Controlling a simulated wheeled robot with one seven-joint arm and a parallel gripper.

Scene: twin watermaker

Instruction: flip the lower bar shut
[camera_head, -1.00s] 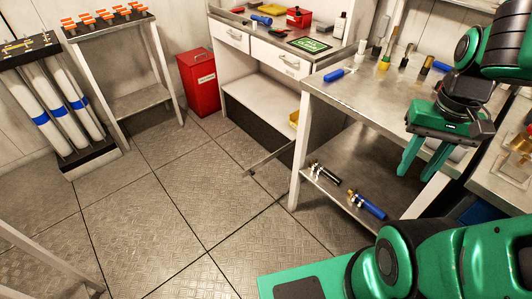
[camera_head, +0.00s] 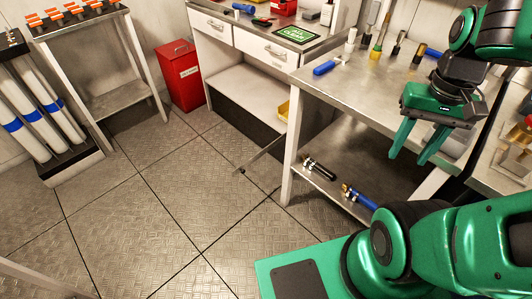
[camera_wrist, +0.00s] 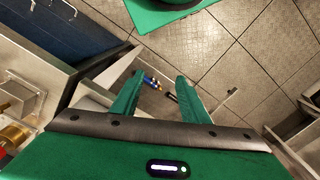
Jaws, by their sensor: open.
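A thin metal bar (camera_head: 262,155) stands out low over the floor, beside the near leg of the steel workbench. Its free end points toward the lower left, and its other end is near the dark base of the white cabinet. It also shows in the wrist view (camera_wrist: 222,102), right of my fingers. How it is hinged is too small to tell. My gripper (camera_head: 411,155) is open and empty, fingers down, in front of the workbench and well to the right of the bar. In the wrist view its two green fingers (camera_wrist: 160,79) are apart.
The steel workbench (camera_head: 345,80) holds small tools on top. Its lower shelf (camera_head: 335,180) carries a black and a blue cylinder. A white cabinet (camera_head: 240,88), a red bin (camera_head: 180,75) and a rack (camera_head: 120,100) stand behind. The floor (camera_head: 160,210) is clear.

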